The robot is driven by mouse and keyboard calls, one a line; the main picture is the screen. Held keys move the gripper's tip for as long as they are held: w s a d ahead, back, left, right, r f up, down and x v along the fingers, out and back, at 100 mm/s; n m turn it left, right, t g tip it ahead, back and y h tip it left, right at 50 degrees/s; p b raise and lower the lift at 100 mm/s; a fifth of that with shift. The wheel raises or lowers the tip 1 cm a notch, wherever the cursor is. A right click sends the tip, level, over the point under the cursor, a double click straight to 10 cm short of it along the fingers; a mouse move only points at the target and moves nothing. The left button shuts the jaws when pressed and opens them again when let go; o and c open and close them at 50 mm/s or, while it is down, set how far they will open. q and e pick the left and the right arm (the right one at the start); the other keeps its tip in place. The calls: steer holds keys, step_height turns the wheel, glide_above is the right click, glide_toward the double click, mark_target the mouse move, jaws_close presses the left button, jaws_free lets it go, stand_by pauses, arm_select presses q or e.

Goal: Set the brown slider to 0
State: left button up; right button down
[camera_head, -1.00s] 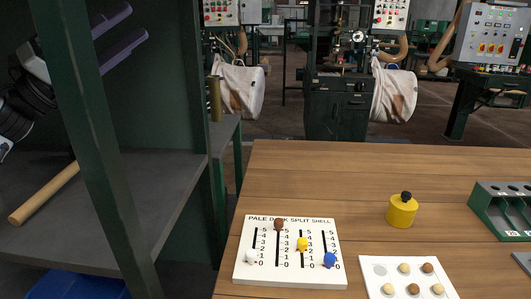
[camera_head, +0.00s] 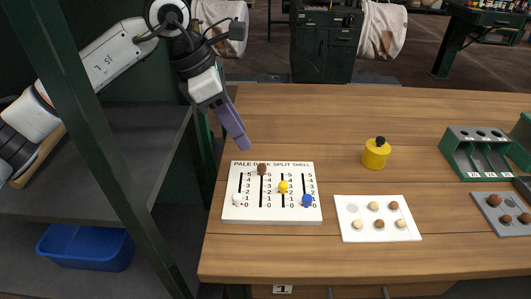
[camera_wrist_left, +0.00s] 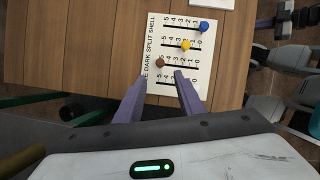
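The white slider board (camera_head: 240,214) lies on the wooden table, with slots marked PALE, DARK, SPLIT and SHELL and scales from 0 to 5. The brown slider (camera_head: 262,169) sits at the 5 end of the DARK slot. It also shows in the left wrist view (camera_wrist_left: 160,62), ahead of and between the fingers. The white slider (camera_head: 237,200) and blue slider (camera_head: 307,200) are near 0; the yellow slider (camera_head: 283,187) is mid-scale. My left gripper (camera_head: 241,140) is above the board's far left corner, apart from it. Its purple fingers are open and empty in the wrist view (camera_wrist_left: 157,82). My right gripper is out of view.
A white tray (camera_head: 350,230) with several small balls lies right of the board. A yellow weight (camera_head: 375,155) with a black knob stands behind it. A green rack (camera_head: 460,165) is at the right. A green shelf post (camera_head: 85,140) stands at the left.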

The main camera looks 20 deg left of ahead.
mark_target(261, 166)
arm_select(q)
steer(key=x, duration=1)
jaws_close()
